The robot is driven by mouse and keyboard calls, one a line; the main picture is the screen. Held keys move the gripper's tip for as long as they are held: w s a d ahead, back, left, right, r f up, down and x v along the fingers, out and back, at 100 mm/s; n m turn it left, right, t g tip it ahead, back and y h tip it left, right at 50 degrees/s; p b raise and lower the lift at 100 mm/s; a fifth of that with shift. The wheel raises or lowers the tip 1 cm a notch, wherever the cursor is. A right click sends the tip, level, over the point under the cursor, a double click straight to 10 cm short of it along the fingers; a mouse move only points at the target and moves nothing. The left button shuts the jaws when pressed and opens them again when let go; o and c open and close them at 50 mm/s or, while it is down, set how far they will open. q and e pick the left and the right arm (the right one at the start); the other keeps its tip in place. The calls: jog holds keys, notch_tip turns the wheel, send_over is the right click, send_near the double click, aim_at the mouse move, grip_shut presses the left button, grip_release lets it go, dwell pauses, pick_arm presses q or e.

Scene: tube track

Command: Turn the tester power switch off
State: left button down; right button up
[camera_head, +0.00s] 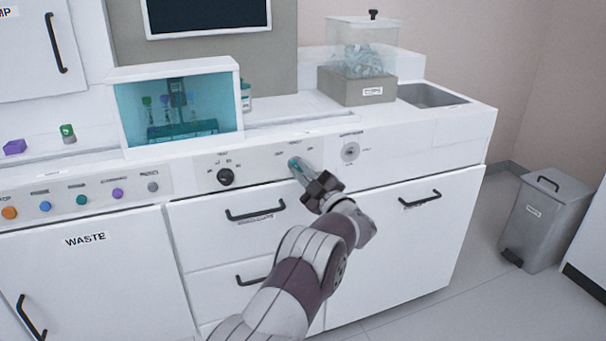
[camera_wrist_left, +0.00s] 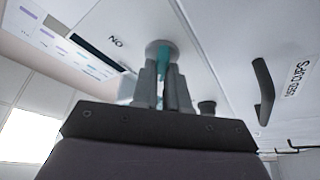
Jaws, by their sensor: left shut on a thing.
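The tester power switch is a round grey knob with a teal mark, on the white front panel below the counter. In the head view only a teal bit of the switch (camera_head: 294,163) shows past my left gripper (camera_head: 303,172). In the left wrist view the switch (camera_wrist_left: 158,46) sits at the fingertips of the left gripper (camera_wrist_left: 161,72), with teal between the fingers. The left gripper is shut on it. A label reading ON upside down (camera_wrist_left: 116,41) is beside the switch. The exact angle of the switch is hard to tell. My right gripper is not in view.
A black dial (camera_head: 225,176) is left of the switch and a grey dial (camera_head: 351,152) is right of it. Drawer handles (camera_head: 256,213) stick out below. A teal-lit glass chamber (camera_head: 181,107) and a clear-topped bin (camera_head: 360,63) stand on the counter.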

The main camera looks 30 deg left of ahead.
pick_arm(q)
jog(key=c, duration=1.1)
grip_release()
jog(key=shift+c, duration=0.2)
jog(key=p+v, duration=0.2)
jog(key=v, duration=1)
jog(key=shift+d, duration=0.3)
jog(key=shift+s+f, duration=0.15)
